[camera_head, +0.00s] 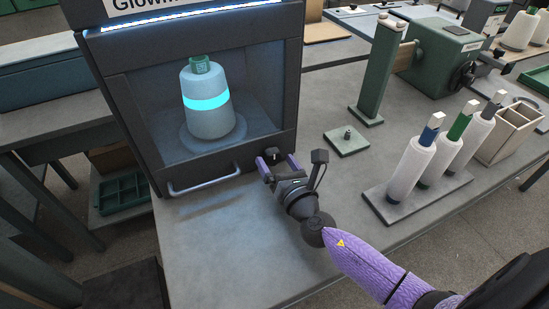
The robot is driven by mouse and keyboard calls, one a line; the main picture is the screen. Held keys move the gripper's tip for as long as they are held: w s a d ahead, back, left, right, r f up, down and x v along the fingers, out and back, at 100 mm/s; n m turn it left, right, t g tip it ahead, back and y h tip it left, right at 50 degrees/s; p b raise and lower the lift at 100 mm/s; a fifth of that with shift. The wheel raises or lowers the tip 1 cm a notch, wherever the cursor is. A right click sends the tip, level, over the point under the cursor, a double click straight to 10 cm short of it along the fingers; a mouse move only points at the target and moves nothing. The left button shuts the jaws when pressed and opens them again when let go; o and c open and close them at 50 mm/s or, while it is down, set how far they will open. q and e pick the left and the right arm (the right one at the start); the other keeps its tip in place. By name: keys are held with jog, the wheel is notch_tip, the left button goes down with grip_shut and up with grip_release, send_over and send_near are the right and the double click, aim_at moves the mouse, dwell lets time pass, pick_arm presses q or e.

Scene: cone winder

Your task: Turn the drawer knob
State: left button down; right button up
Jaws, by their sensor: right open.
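The dark knob (271,154) sits low on the right of the front panel of a dark display cabinet (118,88). A pale bar handle (204,186) is on the same panel, to the knob's left. My right gripper (277,160) is open, its two purple-tipped fingers pointing at the panel. The knob shows between the fingertips; I cannot tell whether they touch it. My left gripper is not in view.
A grey cone with a glowing cyan band (206,101) stands inside the cabinet. On the grey table (225,250), a rack (414,203) with several yarn spools, a wooden box (508,134) and a green post (379,75) stand to the right. The table front is clear.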

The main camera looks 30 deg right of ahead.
jog(key=shift+w, duration=0.7)
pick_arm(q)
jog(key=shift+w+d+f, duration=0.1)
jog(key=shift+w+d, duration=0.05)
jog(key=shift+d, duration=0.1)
